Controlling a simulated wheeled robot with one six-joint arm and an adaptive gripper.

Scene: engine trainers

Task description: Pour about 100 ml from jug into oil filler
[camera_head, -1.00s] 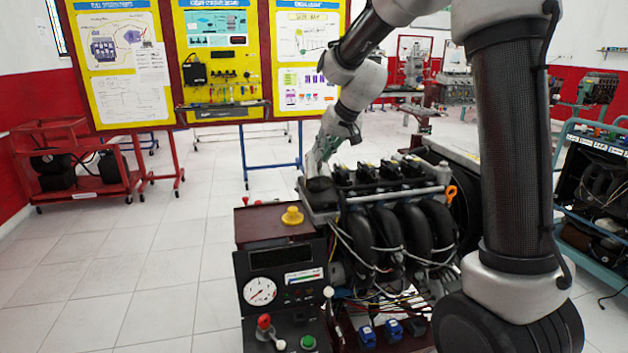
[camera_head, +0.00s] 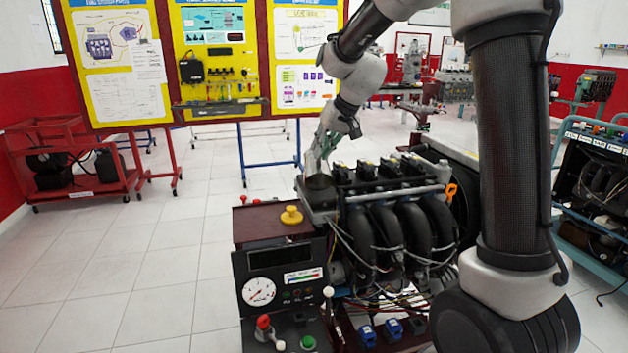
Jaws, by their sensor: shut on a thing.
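My gripper (camera_head: 327,146) is at the left end of the engine's top, small and partly blurred in the head view. It is shut on the jug (camera_head: 311,164), a pale, see-through vessel just below the fingers. The jug is close above the engine's left end; its tilt and what is in it are hard to make out. A dark round shape (camera_head: 319,183) lies directly under it on the engine top. I cannot tell whether this is the oil filler, or whether jug and engine touch. No stream of oil can be made out.
The engine (camera_head: 400,200) has black intake pipes and loose wires. A control panel (camera_head: 282,270) with a gauge stands in front, with a yellow cap-like part (camera_head: 291,215) on top. Yellow display boards (camera_head: 213,60) and a red cart (camera_head: 75,165) stand behind. The left floor is clear.

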